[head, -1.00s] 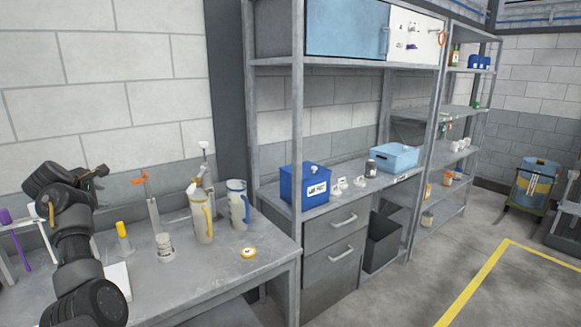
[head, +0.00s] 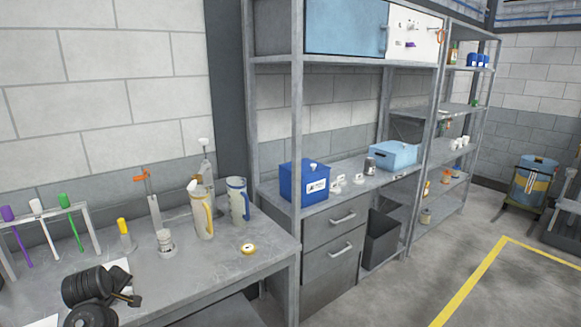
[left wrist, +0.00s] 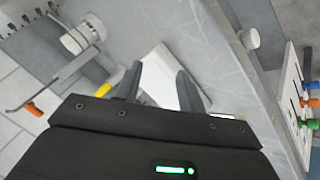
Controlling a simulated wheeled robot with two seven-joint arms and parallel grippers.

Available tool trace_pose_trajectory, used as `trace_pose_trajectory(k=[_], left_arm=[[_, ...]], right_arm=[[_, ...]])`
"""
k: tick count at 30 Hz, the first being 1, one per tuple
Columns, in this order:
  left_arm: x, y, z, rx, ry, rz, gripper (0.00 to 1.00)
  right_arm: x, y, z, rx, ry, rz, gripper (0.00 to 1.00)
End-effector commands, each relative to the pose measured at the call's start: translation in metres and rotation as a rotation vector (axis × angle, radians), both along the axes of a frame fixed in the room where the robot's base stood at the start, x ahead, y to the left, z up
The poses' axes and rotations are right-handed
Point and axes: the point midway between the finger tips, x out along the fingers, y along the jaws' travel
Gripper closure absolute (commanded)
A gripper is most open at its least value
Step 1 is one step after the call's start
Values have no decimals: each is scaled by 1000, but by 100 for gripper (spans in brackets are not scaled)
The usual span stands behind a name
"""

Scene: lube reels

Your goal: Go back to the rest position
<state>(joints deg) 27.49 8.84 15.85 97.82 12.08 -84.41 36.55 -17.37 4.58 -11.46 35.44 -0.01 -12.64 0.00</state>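My left gripper (head: 127,287) is low at the left front of the grey workbench (head: 220,265), with my dark arm at the bottom edge. In the left wrist view its two fingers (left wrist: 158,85) stand apart with nothing between them. A white sheet or pad (left wrist: 172,75) shows beyond the fingers, and it also shows on the bench in the head view (head: 121,265), partly hidden by the gripper. My right gripper is not in view.
A rack with purple, white and green-handled tools (head: 62,210) stands at left. A blue box (head: 304,183) sits on the shelf unit.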

Motion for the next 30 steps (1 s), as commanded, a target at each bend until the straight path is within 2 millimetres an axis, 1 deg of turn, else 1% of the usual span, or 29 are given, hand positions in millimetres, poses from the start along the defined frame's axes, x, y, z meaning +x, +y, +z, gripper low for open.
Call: trace_pose_trajectory(k=[1, 2, 3, 5, 6, 8, 9, 12, 15, 18, 21, 27, 29, 30], left_arm=[[-29, -18, -31, 69, 65, -88, 60], [-44, -28, -45, 106, 96, -143, 60], [-65, -42, -62, 152, 137, -215, 60], [-99, -65, -86, 215, 197, -330, 60], [-124, -80, -101, 251, 237, -411, 60], [-161, -102, -119, 300, 290, -528, 60], [-184, -115, -127, 323, 318, -599, 60], [-230, -141, -141, 365, 370, -743, 60], [-267, -161, -147, 387, 403, -854, 60], [-298, -178, -151, 401, 427, -945, 60], [-327, -192, -151, 409, 445, -1027, 60], [-376, -215, -147, 415, 468, -1168, 60], [-389, -222, -145, 414, 473, -1206, 60], [-392, -224, -149, 415, 476, -1221, 60]], right_arm=[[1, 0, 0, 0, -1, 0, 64], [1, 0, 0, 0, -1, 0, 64], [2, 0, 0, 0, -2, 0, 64], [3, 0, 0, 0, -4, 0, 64], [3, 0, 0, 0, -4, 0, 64], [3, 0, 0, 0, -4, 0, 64], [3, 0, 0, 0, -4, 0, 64], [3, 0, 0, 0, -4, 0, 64], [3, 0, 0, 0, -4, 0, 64], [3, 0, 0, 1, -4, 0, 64], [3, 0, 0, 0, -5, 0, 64], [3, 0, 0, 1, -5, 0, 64], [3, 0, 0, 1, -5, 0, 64], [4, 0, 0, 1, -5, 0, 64]])
